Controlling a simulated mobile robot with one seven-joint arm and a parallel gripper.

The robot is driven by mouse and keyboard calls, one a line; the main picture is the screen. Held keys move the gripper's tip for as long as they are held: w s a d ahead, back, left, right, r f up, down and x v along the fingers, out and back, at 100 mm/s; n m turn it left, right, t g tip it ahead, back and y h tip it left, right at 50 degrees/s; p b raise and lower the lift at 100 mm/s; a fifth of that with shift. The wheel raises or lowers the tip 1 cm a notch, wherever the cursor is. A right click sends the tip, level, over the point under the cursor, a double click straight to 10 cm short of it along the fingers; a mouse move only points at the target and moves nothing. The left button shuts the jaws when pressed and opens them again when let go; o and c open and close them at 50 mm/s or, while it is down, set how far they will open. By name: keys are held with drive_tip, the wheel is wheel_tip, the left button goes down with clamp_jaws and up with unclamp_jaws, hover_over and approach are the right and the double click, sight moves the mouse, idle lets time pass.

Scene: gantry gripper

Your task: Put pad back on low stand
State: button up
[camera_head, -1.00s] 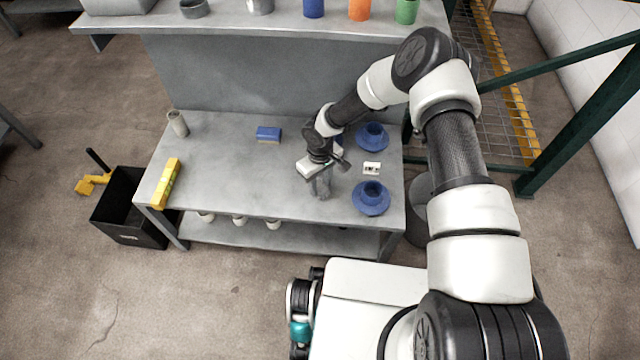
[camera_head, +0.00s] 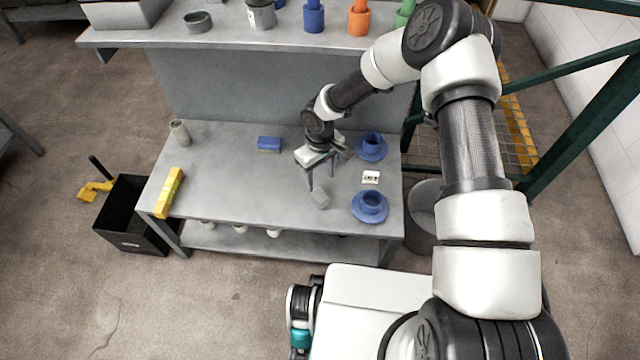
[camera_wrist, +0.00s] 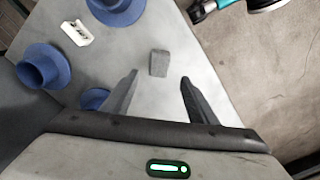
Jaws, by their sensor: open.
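A small grey block (camera_head: 320,197), possibly the pad, rests on the grey table (camera_head: 225,170). It also shows in the wrist view (camera_wrist: 158,63), just beyond the fingertips. My gripper (camera_head: 321,178) is open above the table, its fingers apart and empty, and the block is clear of them. In the wrist view the two fingers (camera_wrist: 159,80) point toward the block. Low blue flanged pieces with hollow collars stand at the right, one in front (camera_head: 370,207) and one behind (camera_head: 371,147). A third blue piece (camera_wrist: 95,98) is partly hidden by a finger. I cannot tell which piece is the low stand.
A white marked piece (camera_head: 371,177) lies between the blue pieces. A shelf (camera_head: 240,37) with cups overhangs the back. The table's left middle is clear.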

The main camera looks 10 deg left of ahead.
drive_tip(key=shift+r, duration=1.45)
